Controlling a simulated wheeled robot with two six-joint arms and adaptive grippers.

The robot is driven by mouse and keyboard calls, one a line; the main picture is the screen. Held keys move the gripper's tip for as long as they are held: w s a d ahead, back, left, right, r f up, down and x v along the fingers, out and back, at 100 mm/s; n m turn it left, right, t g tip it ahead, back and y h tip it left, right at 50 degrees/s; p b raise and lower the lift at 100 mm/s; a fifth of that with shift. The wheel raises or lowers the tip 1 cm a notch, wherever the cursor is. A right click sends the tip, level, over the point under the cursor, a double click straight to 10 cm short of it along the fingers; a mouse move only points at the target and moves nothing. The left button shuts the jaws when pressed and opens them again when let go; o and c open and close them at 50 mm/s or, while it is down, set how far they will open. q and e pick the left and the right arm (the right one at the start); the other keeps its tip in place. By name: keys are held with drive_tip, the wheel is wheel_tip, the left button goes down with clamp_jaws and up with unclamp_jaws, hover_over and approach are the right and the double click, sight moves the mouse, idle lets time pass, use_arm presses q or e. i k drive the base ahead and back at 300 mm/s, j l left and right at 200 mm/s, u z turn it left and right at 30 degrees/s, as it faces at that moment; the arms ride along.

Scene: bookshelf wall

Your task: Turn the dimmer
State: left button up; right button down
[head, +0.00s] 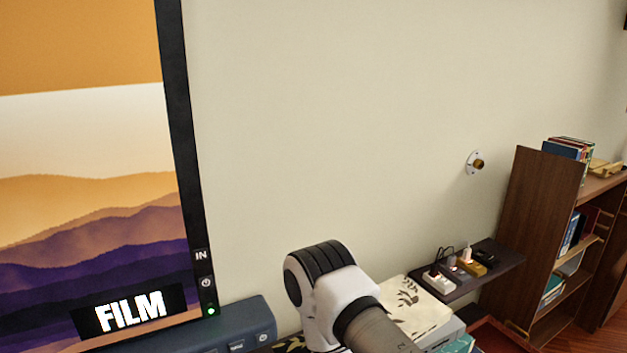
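The dimmer (478,164) is on the pale wall at the right in the head view. It looks like a small round light plate with a brass-coloured knob standing out from it. Nothing touches it. Neither of my grippers shows in this view. Only a white and black arm joint of mine, with a grey-brown link, shows at the bottom centre, well below and to the left of the dimmer. The knob's turn position is too small to tell.
A large screen (90,150) reading "FILM" fills the left, above a blue-grey box (245,325). Below the dimmer, a dark wall shelf (490,285) holds a power strip with plugs. A brown bookcase (540,210) stands at the right. The wall around the dimmer is bare.

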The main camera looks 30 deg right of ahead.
sight(479, 163)
drive_tip(key=z, duration=1.9)
drive_tip(key=i+l, duration=0.25)
